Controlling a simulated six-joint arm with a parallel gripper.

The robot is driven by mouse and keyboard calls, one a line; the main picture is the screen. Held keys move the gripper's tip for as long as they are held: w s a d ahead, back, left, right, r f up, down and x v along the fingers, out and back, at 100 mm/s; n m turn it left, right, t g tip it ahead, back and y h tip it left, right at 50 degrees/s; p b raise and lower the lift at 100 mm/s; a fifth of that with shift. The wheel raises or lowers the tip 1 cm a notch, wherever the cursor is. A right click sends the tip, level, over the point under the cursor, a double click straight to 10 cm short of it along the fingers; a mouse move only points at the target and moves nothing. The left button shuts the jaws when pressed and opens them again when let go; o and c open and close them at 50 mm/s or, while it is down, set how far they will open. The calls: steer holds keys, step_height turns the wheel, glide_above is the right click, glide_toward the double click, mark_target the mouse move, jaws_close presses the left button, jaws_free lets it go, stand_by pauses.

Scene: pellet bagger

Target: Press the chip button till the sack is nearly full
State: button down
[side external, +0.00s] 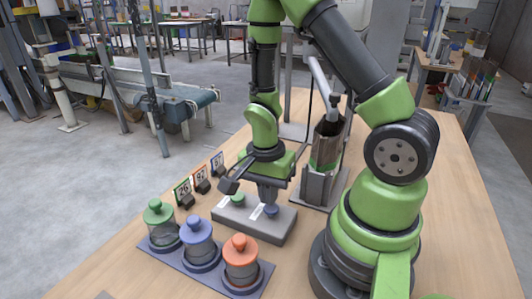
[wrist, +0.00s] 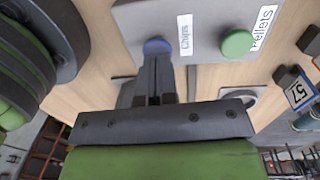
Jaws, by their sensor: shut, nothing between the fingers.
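A grey button box (side external: 254,217) lies on the wooden table. Its blue button (wrist: 157,46) is beside the label "Chips" (wrist: 185,36), and its green button (wrist: 236,43) is beside the label "Pellets" (wrist: 263,27). My gripper (wrist: 158,62) is shut and empty, pointing down with its tips at the blue button. The blue button also shows in the side view (side external: 271,211), right under the fingers; I cannot tell whether they touch it. Behind the box, a dark and green upright holder (side external: 325,150) stands below a spout. I cannot make out the sack or its fill level there.
Three lidded jars, green (side external: 160,226), blue (side external: 198,243) and orange (side external: 240,262), stand on a dark tray (side external: 205,272) in front of the box. Small number cards (side external: 200,179) stand to the left. A conveyor (side external: 160,95) is beyond the table.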

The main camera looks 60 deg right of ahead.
step_height(320, 180, up, 11)
steer(key=shift+w, duration=0.4)
steer(key=shift+r, duration=0.1)
steer(key=s+a+r+n+t+y, duration=0.1)
steer(key=s+a+r+n+t, duration=0.2)
steer(key=r+n, duration=0.3)
steer(key=s+a+r+n+t, duration=0.3)
steer(key=a+r+n+t, duration=0.1)
steer(key=r+n, duration=0.3)
steer(key=shift+r+n+t+y, duration=0.15)
steer(key=shift+n+t+y, duration=0.25)
steer(key=shift+n+t, duration=0.1)
steer(key=shift+d, duration=0.1)
stand_by(0.7)
